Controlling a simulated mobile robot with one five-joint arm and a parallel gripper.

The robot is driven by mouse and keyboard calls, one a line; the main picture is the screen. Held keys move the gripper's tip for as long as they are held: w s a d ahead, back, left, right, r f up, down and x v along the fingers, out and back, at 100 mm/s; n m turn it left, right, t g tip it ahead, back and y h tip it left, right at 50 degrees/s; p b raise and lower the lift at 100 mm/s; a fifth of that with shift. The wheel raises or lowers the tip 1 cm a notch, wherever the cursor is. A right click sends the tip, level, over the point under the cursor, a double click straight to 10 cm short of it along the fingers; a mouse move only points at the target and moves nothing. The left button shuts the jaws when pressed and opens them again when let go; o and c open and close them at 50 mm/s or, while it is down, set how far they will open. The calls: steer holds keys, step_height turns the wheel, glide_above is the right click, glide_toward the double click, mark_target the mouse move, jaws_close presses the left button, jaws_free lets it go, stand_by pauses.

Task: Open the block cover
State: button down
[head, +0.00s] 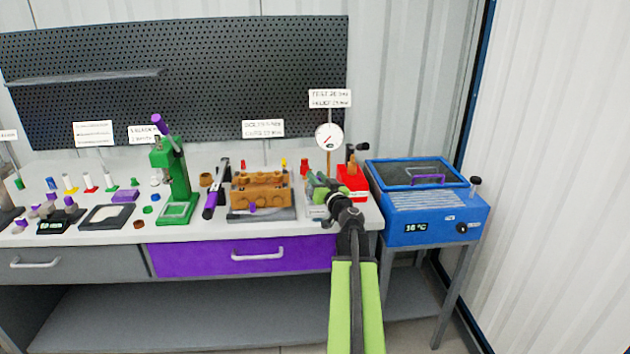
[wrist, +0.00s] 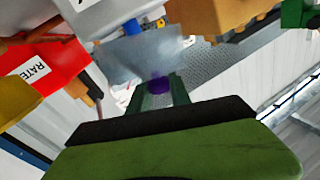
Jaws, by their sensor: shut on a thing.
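A brown pump block (head: 262,184) stands on a grey tray at the right part of the bench, with a purple piece (head: 252,209) low at its front. In the wrist view its orange-brown side (wrist: 205,18) is at the top. My gripper (head: 322,188) is right of the block, by a pale grey plate (head: 316,211). In the wrist view my gripper (wrist: 160,88) is shut on a small purple knob (wrist: 160,83). A grey, see-through-looking panel (wrist: 140,52) lies just beyond the knob. I cannot tell whether the knob is fixed to this panel.
A red box (head: 353,182) stands close right of my gripper, and also shows in the wrist view (wrist: 45,70). A dial gauge (head: 329,136) rises behind. A blue bath (head: 425,205) stands right of the bench. A green press (head: 174,180) and small parts fill the left.

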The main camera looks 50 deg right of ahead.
steer(key=shift+s+d+r+m+t+h+b, duration=0.15)
steer(key=shift+s+d+m+h+b, duration=0.25)
steer(key=shift+m, duration=0.55)
steer(key=shift+s+d+r+m+t+h+b, duration=0.15)
steer(key=shift+s+d+m, duration=0.45)
steer(key=shift+m, duration=0.3)
steer(key=shift+s+d+r+m+t+h+b, duration=0.15)
steer(key=shift+s+d+m+b, duration=0.25)
steer(key=shift+m, duration=0.55)
steer(key=shift+d, duration=0.1)
